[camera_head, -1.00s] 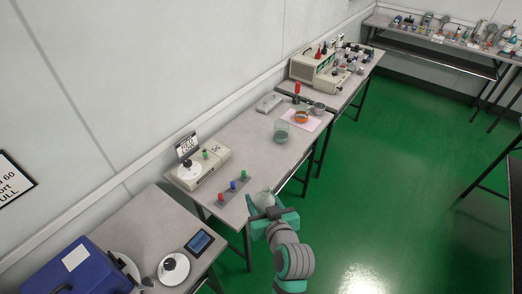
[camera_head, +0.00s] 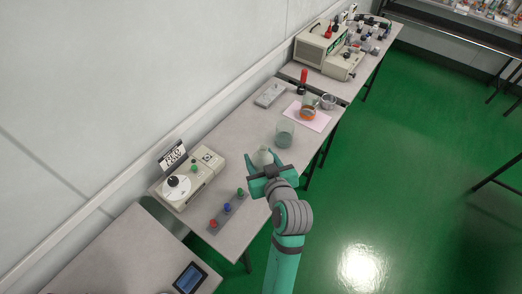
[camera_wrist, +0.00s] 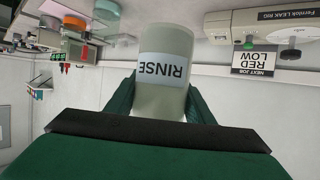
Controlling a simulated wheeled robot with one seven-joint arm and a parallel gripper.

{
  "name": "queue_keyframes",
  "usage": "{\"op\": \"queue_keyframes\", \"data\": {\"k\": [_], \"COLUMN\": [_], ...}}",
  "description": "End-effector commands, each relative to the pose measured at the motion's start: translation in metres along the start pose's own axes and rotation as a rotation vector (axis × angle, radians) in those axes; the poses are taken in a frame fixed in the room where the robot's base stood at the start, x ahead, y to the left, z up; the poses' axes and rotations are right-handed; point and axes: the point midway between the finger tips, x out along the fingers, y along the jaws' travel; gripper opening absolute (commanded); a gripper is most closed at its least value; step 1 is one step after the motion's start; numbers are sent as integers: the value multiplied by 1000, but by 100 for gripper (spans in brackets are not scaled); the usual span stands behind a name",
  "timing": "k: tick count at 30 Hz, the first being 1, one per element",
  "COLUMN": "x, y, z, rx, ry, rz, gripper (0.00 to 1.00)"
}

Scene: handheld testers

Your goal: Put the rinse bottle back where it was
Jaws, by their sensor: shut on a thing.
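The rinse bottle (camera_head: 263,157) is a pale, translucent bottle. In the wrist view its white label reads RINSE upside down (camera_wrist: 163,71). My gripper (camera_head: 264,162) is shut on it, with a green finger on each side of the bottle in the wrist view (camera_wrist: 160,103).
A pink mat (camera_head: 318,122) holds a beaker of orange liquid (camera_head: 308,113); a metal cup (camera_head: 327,101) is beside it. A leak-test device (camera_head: 207,160) and a strip of coloured buttons (camera_head: 227,209) stand left. The tabletop between device and glass beaker is clear.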

Motion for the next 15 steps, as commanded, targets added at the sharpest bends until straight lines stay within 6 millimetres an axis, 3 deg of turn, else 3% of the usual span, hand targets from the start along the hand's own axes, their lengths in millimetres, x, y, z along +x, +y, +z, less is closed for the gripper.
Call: {"op": "queue_keyframes", "data": {"k": [14, 15], "x": [98, 105], "y": [22, 24], "z": [2, 9], "rx": [-4, -1], "ry": [1, -2], "rz": [-6, -6], "gripper": [17, 17]}}
